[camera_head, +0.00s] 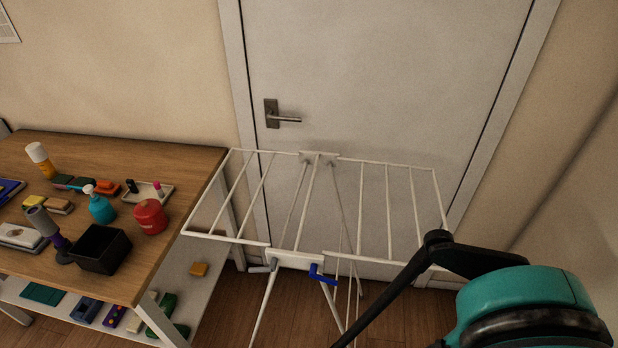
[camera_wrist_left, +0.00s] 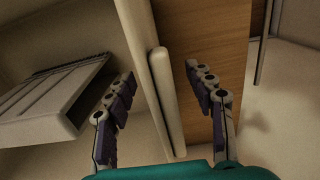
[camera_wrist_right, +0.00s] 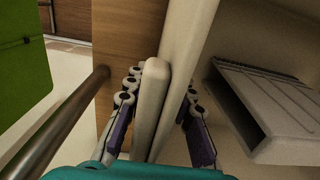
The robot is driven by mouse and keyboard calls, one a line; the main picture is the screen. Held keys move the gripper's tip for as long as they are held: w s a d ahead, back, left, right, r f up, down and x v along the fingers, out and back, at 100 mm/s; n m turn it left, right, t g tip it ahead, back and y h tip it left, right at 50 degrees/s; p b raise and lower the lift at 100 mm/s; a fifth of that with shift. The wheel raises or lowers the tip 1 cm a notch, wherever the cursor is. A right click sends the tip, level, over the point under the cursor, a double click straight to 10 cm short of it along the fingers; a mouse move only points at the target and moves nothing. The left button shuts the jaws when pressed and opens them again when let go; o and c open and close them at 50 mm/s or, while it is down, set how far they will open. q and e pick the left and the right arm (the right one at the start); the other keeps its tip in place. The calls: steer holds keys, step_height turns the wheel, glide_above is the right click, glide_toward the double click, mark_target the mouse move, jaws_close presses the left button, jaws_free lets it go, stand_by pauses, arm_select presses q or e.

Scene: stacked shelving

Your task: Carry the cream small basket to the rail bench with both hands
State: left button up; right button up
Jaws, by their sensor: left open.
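The cream small basket is out of the head view. In the left wrist view its pale wall and rim (camera_wrist_left: 166,105) run between the fingers of my left gripper (camera_wrist_left: 161,74), which is open with a gap on each side. In the right wrist view the opposite rim (camera_wrist_right: 150,105) stands between the fingers of my right gripper (camera_wrist_right: 162,82). These fingers are closer together and appear to press on it from both sides. My right arm's teal and black part shows in the head view. I cannot tell which thing is the rail bench.
A white folding drying rack (camera_head: 295,261) stands before a closed door (camera_head: 385,80). A grey ribbed object (camera_wrist_left: 45,105) lies inside the basket. A green panel (camera_wrist_right: 22,75) and metal bar (camera_wrist_right: 65,118) are near my right gripper.

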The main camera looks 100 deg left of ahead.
arm_select(q)
step_height(320, 180, up, 12)
arm_select(e)
steer(key=o, duration=0.6)
steer(key=shift+c, duration=0.2)
steer(key=shift+r, duration=0.1)
stand_by(0.3)
step_height(320, 180, up, 12)
steer(key=shift+f, duration=0.1)
stand_by(0.3)
stand_by(0.5)
